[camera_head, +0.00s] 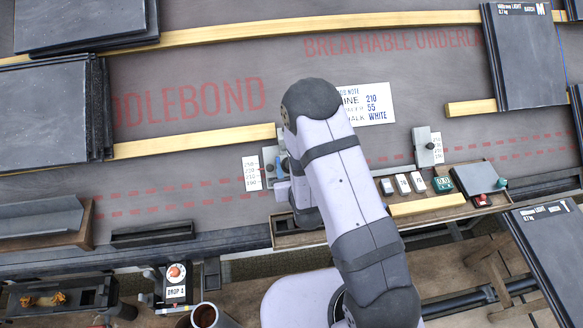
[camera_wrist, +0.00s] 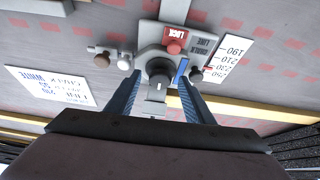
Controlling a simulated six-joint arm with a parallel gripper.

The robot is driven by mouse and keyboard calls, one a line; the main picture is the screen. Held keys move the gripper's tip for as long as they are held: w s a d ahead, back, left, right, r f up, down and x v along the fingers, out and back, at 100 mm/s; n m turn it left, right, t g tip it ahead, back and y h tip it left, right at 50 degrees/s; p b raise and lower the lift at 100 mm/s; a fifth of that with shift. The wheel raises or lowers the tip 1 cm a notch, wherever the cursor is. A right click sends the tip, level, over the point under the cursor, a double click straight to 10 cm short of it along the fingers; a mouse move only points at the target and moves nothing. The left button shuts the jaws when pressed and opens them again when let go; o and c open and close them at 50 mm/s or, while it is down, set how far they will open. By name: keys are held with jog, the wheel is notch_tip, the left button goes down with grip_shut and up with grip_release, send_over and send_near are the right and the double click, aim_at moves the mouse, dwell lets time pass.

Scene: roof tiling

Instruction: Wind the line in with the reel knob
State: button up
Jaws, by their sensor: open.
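A grey line device (camera_wrist: 150,36) on the underlay carries a red LOCK button (camera_wrist: 175,46) and a dark round knob (camera_wrist: 159,69) with a pale mark. A smaller brown knob (camera_wrist: 102,61) and a white round piece (camera_wrist: 124,65) sit left of it in the wrist view. I cannot tell for sure which is the reel knob. My gripper (camera_wrist: 160,78) is open, its two blue fingers on either side of the dark round knob; contact is not clear. In the head view the device (camera_head: 269,157) is partly hidden by my arm, and the fingers barely show.
A number scale (camera_wrist: 222,57) lies beside the device. A white note card (camera_head: 365,104) lies on the underlay. A second grey device (camera_head: 428,147) stands to the right. Wooden battens (camera_head: 195,142) and slate stacks (camera_head: 50,110) flank the work area; a tray (camera_head: 440,206) holds small items.

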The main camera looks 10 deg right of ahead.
jog(key=shift+s, duration=0.1)
jog(key=p+v, duration=0.2)
jog(key=v, duration=0.5)
jog(key=shift+r, duration=0.15)
dwell(0.5)
jog(key=s+d+r+g+p, duration=0.1)
jog(key=s+d+r+g, duration=0.2)
jog(key=s+r+g, duration=0.5)
jog(key=s+d+r+g, duration=0.2)
jog(key=s+r+g, duration=0.3)
jog(key=s, duration=0.4)
notch_tip(320, 180, up, 14)
jog(key=t+p, duration=0.1)
jog(key=p, duration=1.2)
jog(key=shift+p, duration=0.3)
